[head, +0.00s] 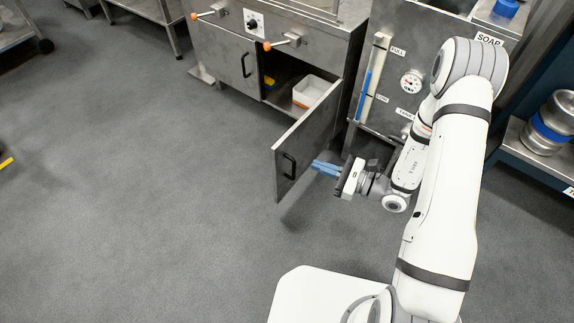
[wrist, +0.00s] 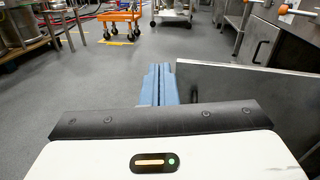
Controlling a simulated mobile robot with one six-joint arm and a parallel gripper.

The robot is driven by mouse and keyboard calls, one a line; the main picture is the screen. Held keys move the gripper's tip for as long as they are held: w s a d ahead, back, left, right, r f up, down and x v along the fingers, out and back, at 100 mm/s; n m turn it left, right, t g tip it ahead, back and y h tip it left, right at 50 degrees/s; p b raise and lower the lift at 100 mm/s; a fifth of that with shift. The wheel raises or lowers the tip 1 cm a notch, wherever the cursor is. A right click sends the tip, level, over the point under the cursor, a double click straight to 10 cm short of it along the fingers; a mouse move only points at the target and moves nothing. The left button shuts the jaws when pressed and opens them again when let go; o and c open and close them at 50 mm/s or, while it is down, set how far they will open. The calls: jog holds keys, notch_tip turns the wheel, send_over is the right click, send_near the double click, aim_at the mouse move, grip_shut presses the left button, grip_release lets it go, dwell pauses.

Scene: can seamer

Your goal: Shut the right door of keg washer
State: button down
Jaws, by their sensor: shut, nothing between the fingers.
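The right door (head: 306,142) of the keg washer (head: 312,58) stands wide open, swung out from the cabinet front, with a black handle (head: 290,165) on its left-facing side. In the wrist view the door (wrist: 245,92) is a grey panel right of my fingers. The fingers (wrist: 158,70) also show in the wrist view beside the door's edge. I cannot tell whether they touch it. The left door (head: 235,62) is shut.
The open compartment holds a white bin (head: 308,92) and a yellow item (head: 270,83). A soap tank with a gauge (head: 411,82) stands right of the washer. Orange-tipped levers (head: 282,42) stick out above the doors. The floor (head: 130,180) to the left is clear.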

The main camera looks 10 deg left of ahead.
notch_tip(320, 180, down, 7)
jog(key=w+d+m+t+b, duration=0.1)
jog(key=m+t, duration=0.2)
jog(key=h+b, duration=0.1)
jog(key=b, duration=0.3)
send_near(278, 150)
jog(key=x, duration=0.6)
jog(key=shift+a+f, duration=0.1)
jog(key=shift+a, duration=0.3)
